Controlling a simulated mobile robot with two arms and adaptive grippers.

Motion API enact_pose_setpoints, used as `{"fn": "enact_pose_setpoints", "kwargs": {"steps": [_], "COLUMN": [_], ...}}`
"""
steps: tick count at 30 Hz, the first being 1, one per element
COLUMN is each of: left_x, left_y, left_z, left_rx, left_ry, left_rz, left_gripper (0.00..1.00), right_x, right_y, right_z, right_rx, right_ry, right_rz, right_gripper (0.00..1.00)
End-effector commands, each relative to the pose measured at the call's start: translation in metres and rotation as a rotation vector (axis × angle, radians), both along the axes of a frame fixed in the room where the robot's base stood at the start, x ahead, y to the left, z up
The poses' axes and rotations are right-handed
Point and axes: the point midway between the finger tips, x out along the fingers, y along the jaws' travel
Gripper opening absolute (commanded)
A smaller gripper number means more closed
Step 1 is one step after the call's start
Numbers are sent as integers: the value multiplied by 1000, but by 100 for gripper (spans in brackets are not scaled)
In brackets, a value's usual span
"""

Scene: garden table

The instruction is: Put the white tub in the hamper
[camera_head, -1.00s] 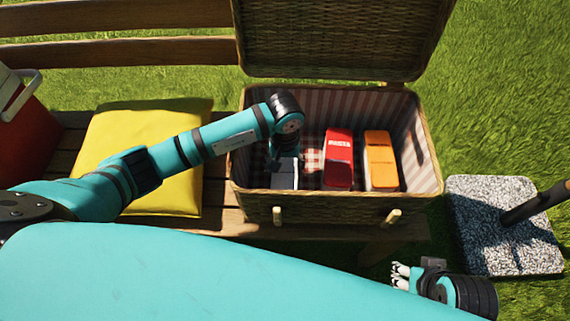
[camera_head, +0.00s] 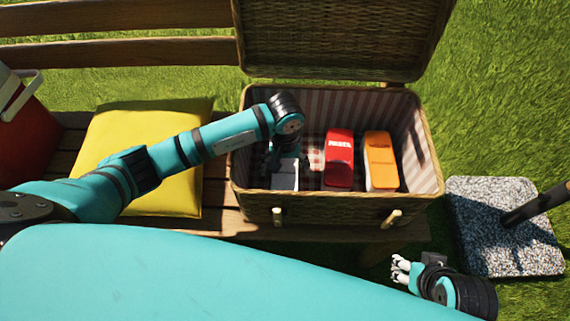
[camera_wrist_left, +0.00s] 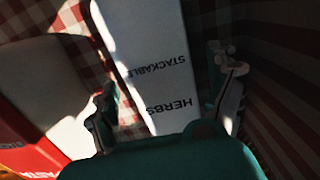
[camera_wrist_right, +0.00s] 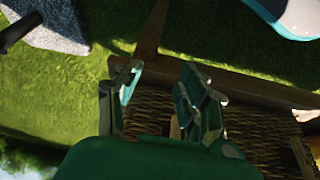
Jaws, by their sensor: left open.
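The white tub (camera_head: 285,178) stands inside the wicker hamper (camera_head: 330,204), at its left end beside the red container. In the left wrist view the tub (camera_wrist_left: 150,60) shows the words "HERBS" and "STACKABLE". My left gripper (camera_head: 286,156) reaches down into the hamper at the tub. Its fingers (camera_wrist_left: 168,95) are open, one on each side of the tub, with gaps visible. The arm hides part of the tub in the head view. My right gripper (camera_head: 400,268) is open and empty outside the hamper, in front of it; its fingers (camera_wrist_right: 160,78) show apart.
A red container (camera_head: 339,160) and an orange container (camera_head: 381,162) stand in the hamper to the right. The hamper lid (camera_head: 335,38) is raised. A yellow cushion (camera_head: 115,150) and a red cooler (camera_head: 25,128) lie left; a speckled stone base (camera_head: 490,215) is right.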

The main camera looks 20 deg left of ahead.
Motion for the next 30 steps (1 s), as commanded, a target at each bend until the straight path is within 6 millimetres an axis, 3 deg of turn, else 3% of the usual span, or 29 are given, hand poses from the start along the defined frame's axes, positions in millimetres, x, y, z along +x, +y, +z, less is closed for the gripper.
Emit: {"fn": "enact_pose_setpoints", "kwargs": {"steps": [5, 8, 21, 30], "left_x": [0, 0, 1, 0], "left_y": [0, 0, 1, 0], "left_z": [1, 4, 99, 123], "left_rx": [0, 0, 1, 1], "left_ry": [0, 1, -4, 1], "left_rz": [0, 0, -1, 0], "left_gripper": [89, 89, 89, 89], "right_x": [-1, -14, -15, -10], "right_y": [0, -3, -4, -3], "right_z": [1, -1, 18, 3], "right_rx": [-1, -10, -13, -13], "right_ry": [7, 66, 69, 77], "right_rz": [0, -6, -6, -5], "right_gripper": [40, 40, 40, 40]}}
